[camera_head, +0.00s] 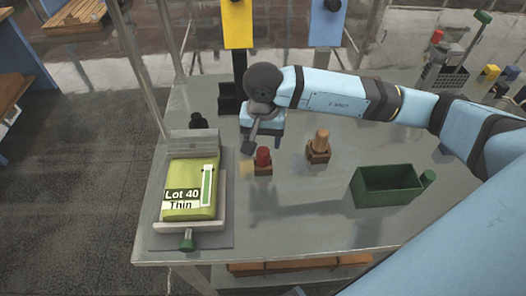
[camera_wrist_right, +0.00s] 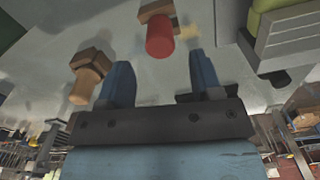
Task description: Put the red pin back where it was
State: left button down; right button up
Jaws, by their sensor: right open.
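The red pin (camera_head: 263,156) stands upright in a small brown block (camera_head: 262,170) on the grey table. It also shows in the right wrist view (camera_wrist_right: 160,40), ahead of the gap between the fingers, with its block (camera_wrist_right: 154,11) beyond. My right gripper (camera_head: 262,143) is just behind the red pin in the head view, near it but not closed on it. In the right wrist view its two blue fingers (camera_wrist_right: 160,65) are spread apart with nothing held between them. My left gripper is not in view.
A tan pin (camera_head: 321,137) stands in another brown block (camera_head: 318,155) to the right. A green bin (camera_head: 388,184) sits at the right front. A green "Lot 40 Thin" pack (camera_head: 186,189) lies on a tray at left. Bare table lies in front of the pins.

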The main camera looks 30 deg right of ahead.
aim_at(263, 151)
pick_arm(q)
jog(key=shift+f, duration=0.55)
pick_arm(e)
notch_tip(263, 151, up, 6)
jog(key=shift+f, duration=0.2)
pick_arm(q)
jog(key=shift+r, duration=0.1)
